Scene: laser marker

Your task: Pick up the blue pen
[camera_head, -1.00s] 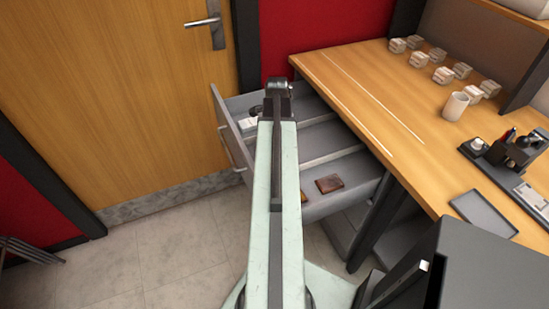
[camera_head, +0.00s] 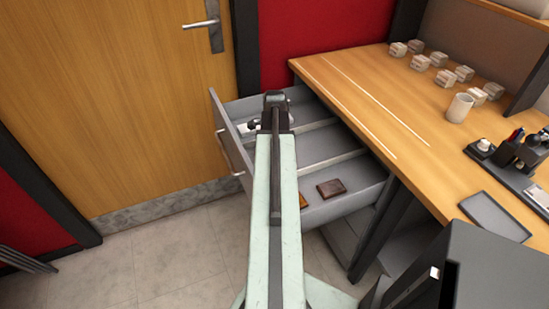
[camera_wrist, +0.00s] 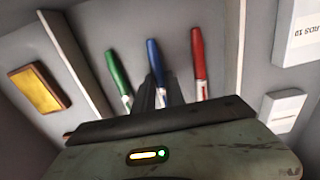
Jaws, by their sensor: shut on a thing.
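The blue pen (camera_wrist: 153,55) shows in the middle of the wrist view, its lower part hidden by the dark fingers of my gripper (camera_wrist: 157,90). The fingers are closed together on the blue pen. A green pen (camera_wrist: 117,70) lies to its left and a red pen (camera_wrist: 199,60) to its right, both apart from the fingers. All three are within the open grey drawer (camera_head: 240,163). In the head view my arm hides the pens and my fingers.
Drawer dividers (camera_wrist: 75,62) run on both sides of the pens. A yellow-orange block (camera_wrist: 39,89) lies to the left and white boxes (camera_wrist: 283,110) to the right.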

